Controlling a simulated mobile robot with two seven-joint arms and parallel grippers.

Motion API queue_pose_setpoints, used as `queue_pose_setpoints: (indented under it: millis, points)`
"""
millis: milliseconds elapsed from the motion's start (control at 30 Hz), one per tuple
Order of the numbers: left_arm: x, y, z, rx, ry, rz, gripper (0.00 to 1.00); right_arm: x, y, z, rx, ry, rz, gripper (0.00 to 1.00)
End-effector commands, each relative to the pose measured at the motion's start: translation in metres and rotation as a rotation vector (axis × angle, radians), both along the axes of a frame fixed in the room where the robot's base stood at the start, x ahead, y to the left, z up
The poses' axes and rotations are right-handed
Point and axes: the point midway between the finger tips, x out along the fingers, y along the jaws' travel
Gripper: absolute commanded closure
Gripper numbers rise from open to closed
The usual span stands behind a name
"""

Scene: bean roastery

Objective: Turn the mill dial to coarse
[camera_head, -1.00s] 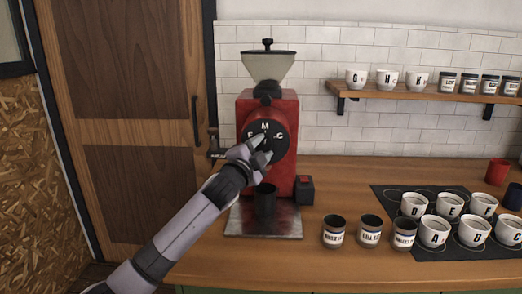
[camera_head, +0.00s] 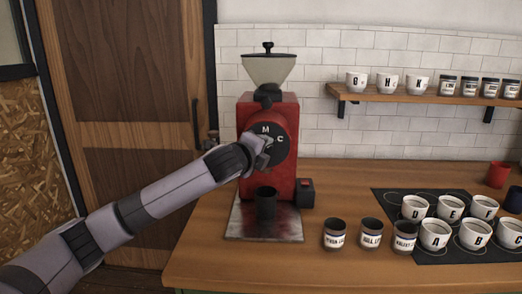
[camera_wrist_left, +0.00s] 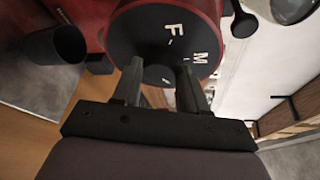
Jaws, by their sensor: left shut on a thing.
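The red mill (camera_head: 285,183) stands on the counter. Its round black dial (camera_head: 284,152) faces me, with white letters M and C showing in the head view. In the left wrist view, the dial (camera_wrist_left: 135,28) shows F and M. My left gripper (camera_head: 263,148) is at the middle of the dial, shut on its knob. In the wrist view the fingers (camera_wrist_left: 160,72) reach the dial's face with a gap between them. They and the wrist hide the knob and part of the dial, so I cannot tell where it points. My right gripper is out of view.
A dark cup (camera_head: 266,203) stands on the metal tray (camera_head: 262,229) under the mill. Several labelled jars (camera_head: 334,236) and lettered white cups (camera_head: 435,236) stand to the right on the counter. A shelf (camera_head: 430,95) holds more cups and jars. A wooden door is behind my arm.

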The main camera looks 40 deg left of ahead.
Motion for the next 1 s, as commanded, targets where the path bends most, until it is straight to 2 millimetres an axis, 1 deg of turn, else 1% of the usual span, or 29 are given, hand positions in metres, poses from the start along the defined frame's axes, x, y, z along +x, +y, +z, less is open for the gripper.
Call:
queue_pose_setpoints:
  millis: [300, 733, 767, 800, 833, 1000]
  points:
    - [0.0006, -0.0001, 0.0013, 0.070, 0.042, 0.000, 0.88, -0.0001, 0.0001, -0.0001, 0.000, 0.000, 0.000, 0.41]
    - [0.0005, -0.0001, 0.0010, 0.079, 0.047, 0.001, 0.88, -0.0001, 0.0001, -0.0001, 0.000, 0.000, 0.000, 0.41]
    - [0.0005, -0.0001, 0.0010, 0.079, 0.047, 0.001, 0.54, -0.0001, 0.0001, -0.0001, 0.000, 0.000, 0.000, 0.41]
    - [0.0005, -0.0002, 0.0010, 0.079, 0.046, 0.001, 0.41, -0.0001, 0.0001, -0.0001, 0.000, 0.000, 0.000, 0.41]
    - [0.0005, -0.0002, 0.0010, 0.079, 0.046, 0.001, 0.32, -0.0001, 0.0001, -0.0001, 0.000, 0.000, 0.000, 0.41]
    - [0.0005, -0.0004, 0.0009, 0.078, 0.046, 0.000, 0.32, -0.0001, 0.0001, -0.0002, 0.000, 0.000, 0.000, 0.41]
